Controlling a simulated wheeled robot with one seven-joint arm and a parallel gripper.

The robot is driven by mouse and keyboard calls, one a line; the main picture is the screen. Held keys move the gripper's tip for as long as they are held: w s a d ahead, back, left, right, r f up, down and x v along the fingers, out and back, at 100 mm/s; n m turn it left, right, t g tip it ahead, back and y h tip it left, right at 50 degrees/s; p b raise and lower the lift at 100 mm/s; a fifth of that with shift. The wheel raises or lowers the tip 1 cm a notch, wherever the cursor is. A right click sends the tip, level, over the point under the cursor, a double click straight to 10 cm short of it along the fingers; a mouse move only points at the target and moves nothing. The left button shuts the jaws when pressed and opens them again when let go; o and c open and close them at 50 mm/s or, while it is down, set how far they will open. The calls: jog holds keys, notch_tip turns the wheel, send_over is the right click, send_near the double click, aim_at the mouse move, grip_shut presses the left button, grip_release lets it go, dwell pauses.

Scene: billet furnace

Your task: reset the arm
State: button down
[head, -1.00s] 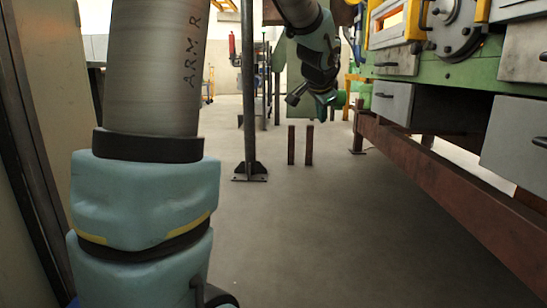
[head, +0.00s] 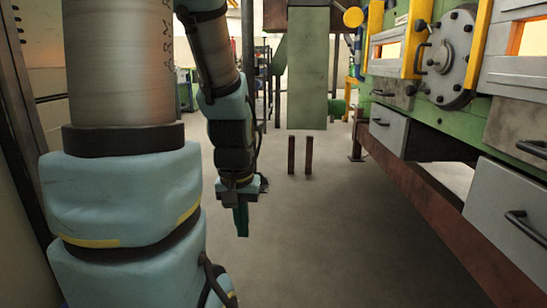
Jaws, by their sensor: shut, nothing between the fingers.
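My arm fills the left of the head view, with its forearm hanging down beside the thick upper link. My gripper (head: 242,222) points down at the lower end of the forearm, left of the middle, above the bare floor. Its dark green fingers are together and nothing shows between them. It touches nothing that I can see.
The green furnace body (head: 440,122) with grey drawers (head: 388,128) and a round bolted flange (head: 450,57) stands along the right on a brown beam (head: 430,215). Two short brown posts (head: 300,155) stand ahead. The grey floor (head: 330,250) in the middle is clear.

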notch_tip(320, 180, up, 29)
jog(key=p, duration=2.6)
jog(key=shift+p, duration=0.35)
